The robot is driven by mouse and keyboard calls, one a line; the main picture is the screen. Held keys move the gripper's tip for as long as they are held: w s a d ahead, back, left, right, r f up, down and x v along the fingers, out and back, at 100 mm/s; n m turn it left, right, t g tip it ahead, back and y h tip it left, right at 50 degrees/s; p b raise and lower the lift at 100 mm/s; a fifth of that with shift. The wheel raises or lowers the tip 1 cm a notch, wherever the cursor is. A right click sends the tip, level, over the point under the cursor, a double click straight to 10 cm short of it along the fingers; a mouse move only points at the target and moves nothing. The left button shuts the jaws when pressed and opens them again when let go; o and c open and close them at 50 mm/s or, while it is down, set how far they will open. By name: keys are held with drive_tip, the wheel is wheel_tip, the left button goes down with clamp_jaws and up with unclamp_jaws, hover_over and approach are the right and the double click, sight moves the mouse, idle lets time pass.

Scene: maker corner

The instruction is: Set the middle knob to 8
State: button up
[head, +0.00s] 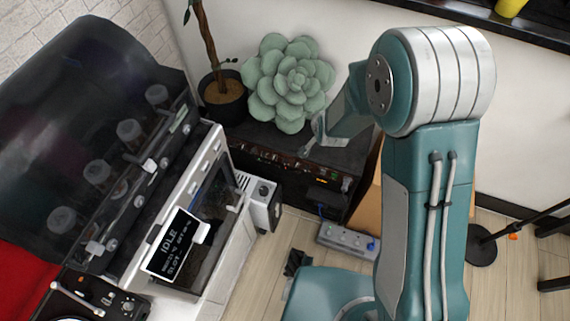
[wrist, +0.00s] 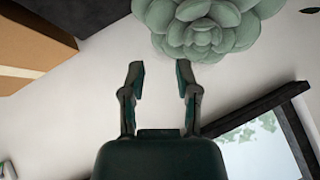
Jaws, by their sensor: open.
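A low grey box (head: 347,240) with several small round knobs or buttons along its top lies on the floor in the head view. Its right end carries a blue one. A dark unit (head: 275,160) beneath the plant also has a row of small controls and an orange light. I cannot tell which holds the middle knob, and no dial numbers are readable. My gripper (wrist: 160,75) is open and empty in the wrist view, with its fingers apart. In the head view my arm's end is near the succulent, above the dark unit. No knob shows in the wrist view.
A large green succulent (head: 290,82) and a potted trunk (head: 222,98) stand on the dark unit. A white machine (head: 215,250) with an "IDLE" display (head: 172,243) stands left. The succulent also shows in the wrist view (wrist: 200,28). Wooden floor (head: 285,243) is open near the grey box.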

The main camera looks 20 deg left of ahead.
drive_tip(key=s+a+f, duration=0.1)
drive_tip(key=a+f, duration=0.2)
drive_tip(key=f, duration=0.4)
drive_tip(key=s+a+f, duration=0.2)
drive_tip(key=f, duration=0.4)
drive_tip(key=m+t+y, duration=0.1)
approach(285, 163)
drive_tip(key=x, duration=0.8)
drive_tip(key=shift+w+a+f, duration=0.15)
drive_tip(key=shift+w+f, duration=0.05)
drive_tip(key=shift+f, duration=0.05)
clamp_jaws()
